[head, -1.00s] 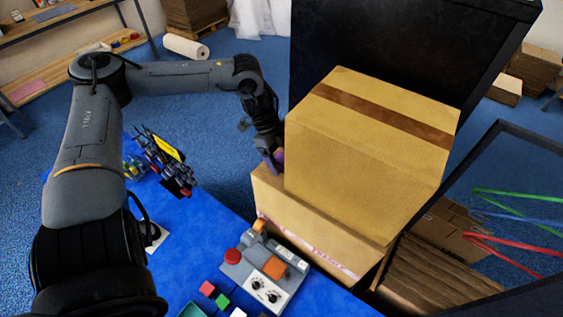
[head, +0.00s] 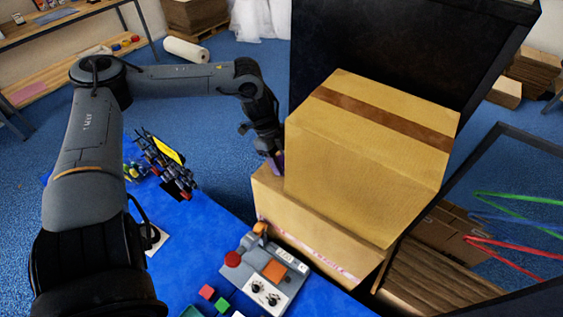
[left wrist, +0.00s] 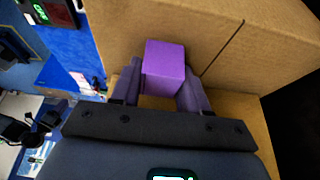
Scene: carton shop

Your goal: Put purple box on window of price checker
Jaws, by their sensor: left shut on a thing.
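The purple box (left wrist: 165,62) is between the two fingers of my left gripper (left wrist: 163,88), which is shut on it. In the head view only a sliver of the purple box (head: 278,163) shows, below my left gripper (head: 272,150), close against the left side of the stacked cartons. A dark device with lit green characters (left wrist: 40,12) shows at the top left of the left wrist view; I cannot tell whether it is the price checker. No window of a price checker is clearly visible. My right gripper is not in view.
A big taped carton (head: 370,150) stands on a lower carton (head: 315,235), right of my left gripper. A grey control box (head: 265,280) with a red button and several small coloured blocks (head: 207,292) are on the blue table (head: 195,250). A dark rack (head: 170,160) stands at its far left.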

